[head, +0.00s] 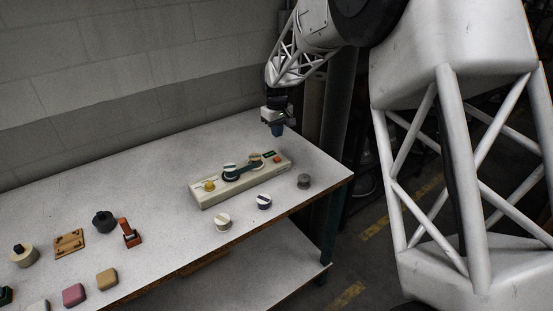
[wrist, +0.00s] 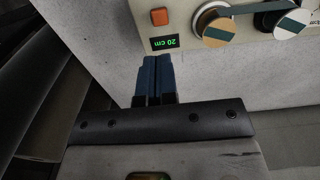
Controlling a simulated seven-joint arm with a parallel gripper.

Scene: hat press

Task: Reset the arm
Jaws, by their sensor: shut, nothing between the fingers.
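My gripper (head: 277,130) is above the far right part of the table, behind the right end of a beige press device (head: 203,197). In the wrist view my gripper (wrist: 155,60) shows its two blue fingers side by side, closed together, with nothing between them. The device also shows in the wrist view (wrist: 185,18), with an orange button (wrist: 159,16) and a small display (wrist: 164,42) reading "20 cm" in green. Two round pieces joined by a dark bar sit on the device, and a yellow knob (head: 209,185) is at its left end.
The grey table (head: 150,180) has a white-topped puck (head: 222,222), a dark blue puck (head: 264,202) and a grey puck (head: 304,181) in front of the device. Several small objects, including a pink block (head: 74,295) and an orange-handled piece (head: 130,234), lie at the left. The table's back is clear.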

